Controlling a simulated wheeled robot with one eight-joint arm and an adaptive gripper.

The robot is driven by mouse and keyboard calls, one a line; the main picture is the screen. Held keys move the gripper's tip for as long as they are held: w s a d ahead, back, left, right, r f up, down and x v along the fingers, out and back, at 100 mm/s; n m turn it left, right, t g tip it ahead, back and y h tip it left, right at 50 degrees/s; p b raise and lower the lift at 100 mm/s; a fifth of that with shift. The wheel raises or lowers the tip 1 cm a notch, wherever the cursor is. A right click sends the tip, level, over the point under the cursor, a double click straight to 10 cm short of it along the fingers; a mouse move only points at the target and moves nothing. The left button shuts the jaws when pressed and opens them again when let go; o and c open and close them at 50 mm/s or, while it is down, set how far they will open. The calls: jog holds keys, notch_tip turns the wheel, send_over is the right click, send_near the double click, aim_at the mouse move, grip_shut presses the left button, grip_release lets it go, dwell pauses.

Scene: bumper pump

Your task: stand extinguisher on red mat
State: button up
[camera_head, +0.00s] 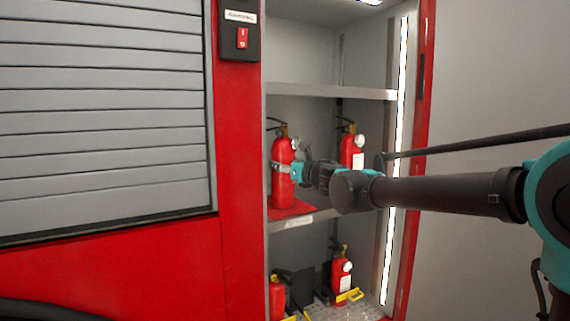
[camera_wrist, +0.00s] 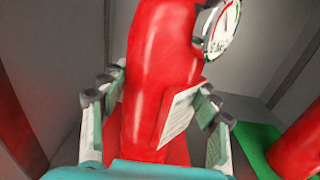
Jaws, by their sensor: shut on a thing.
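My gripper (camera_head: 284,168) is shut around the body of a red fire extinguisher (camera_head: 284,189) on the middle shelf of the open locker. The extinguisher looks upright, with its dark handle and round gauge at the top. The red mat (camera_head: 303,209) lies on the shelf at its foot. The extinguisher's base is over the mat; I cannot tell whether it touches. In the wrist view, the fingers (camera_wrist: 160,88) sit on both sides of the red body (camera_wrist: 155,60), with a white label near the right finger. The body hides part of the mat.
A second extinguisher (camera_head: 352,153) stands to the right on the same shelf, by a green mat (camera_wrist: 257,140). Below, two more extinguishers (camera_head: 341,268) stand near yellow brackets (camera_head: 350,296). The upper shelf (camera_head: 330,91) is above, and the locker's right frame (camera_head: 421,120) is near my arm.

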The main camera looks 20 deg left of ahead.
jog(key=o, duration=1.9)
jog(key=shift+f, duration=0.1)
jog(key=v, duration=1.2)
